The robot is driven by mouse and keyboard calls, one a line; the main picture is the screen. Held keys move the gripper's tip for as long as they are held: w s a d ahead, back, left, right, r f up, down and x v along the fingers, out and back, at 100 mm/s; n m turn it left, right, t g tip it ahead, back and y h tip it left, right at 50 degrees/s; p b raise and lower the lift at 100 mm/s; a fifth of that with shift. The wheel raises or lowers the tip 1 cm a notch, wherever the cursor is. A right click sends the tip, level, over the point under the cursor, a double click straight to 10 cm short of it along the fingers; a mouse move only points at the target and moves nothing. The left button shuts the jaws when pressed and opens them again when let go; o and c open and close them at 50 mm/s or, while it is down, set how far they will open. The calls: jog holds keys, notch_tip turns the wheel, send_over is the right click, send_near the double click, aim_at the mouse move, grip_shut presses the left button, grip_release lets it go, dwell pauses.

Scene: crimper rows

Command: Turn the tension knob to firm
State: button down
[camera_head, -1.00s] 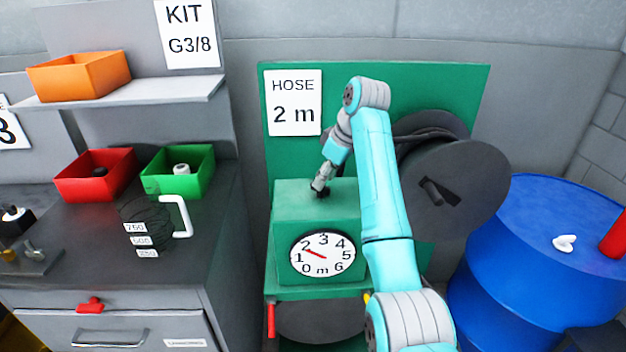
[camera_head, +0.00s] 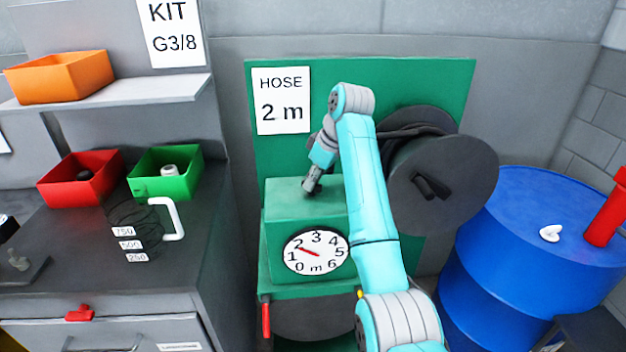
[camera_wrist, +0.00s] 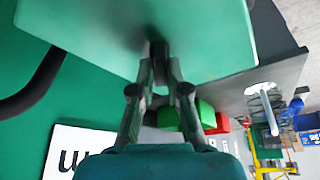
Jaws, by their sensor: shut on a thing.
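The green measuring box (camera_head: 305,205) stands in front of the green board. A round white dial (camera_head: 316,252) on its front runs 0 to 6 m, and its red needle points between 1 and 2. My gripper (camera_head: 309,189) reaches down to the box top. In the wrist view my gripper (camera_wrist: 159,66) is shut on a small dark knob (camera_wrist: 157,48) against the green box face (camera_wrist: 205,45). The fingers hide most of the knob, and I can read no marking or setting on it.
A dark hose reel (camera_head: 445,190) with a crank is close to my arm's right. A blue drum (camera_head: 530,240) stands further right. On the left are a grey bench (camera_head: 205,245) with a red bin (camera_head: 80,180), green bin (camera_head: 165,175) and dark coil. A "HOSE 2 m" sign (camera_head: 281,100) hangs behind.

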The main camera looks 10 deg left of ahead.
jog(key=shift+m, duration=0.3)
jog(key=m+t, duration=0.1)
jog(key=m, duration=0.2)
jog(key=m+t+h, duration=0.1)
jog(key=m, duration=0.2)
jog(key=shift+s+a+h, duration=0.1)
jog(key=shift+s+h, duration=0.05)
jog(key=shift+h, duration=0.15)
jog(key=m+h, duration=0.1)
jog(key=m, duration=0.3)
jog(key=shift+a+t, duration=0.1)
jog(key=shift+t, duration=0.2)
jog(key=m+h, duration=0.1)
jog(key=m, duration=0.2)
jog(key=shift+m+h, duration=0.4)
jog(key=m+h, duration=0.1)
jog(key=m, duration=0.2)
jog(key=m+h, duration=0.1)
jog(key=m, duration=0.3)
jog(key=shift+a+g+h, duration=0.2)
jog(key=shift+g+h, duration=0.1)
jog(key=shift+g, duration=0.1)
jog(key=m+g+h, duration=0.1)
jog(key=m, duration=0.3)
jog(key=shift+m+g, duration=0.6)
jog(key=shift+m, duration=1)
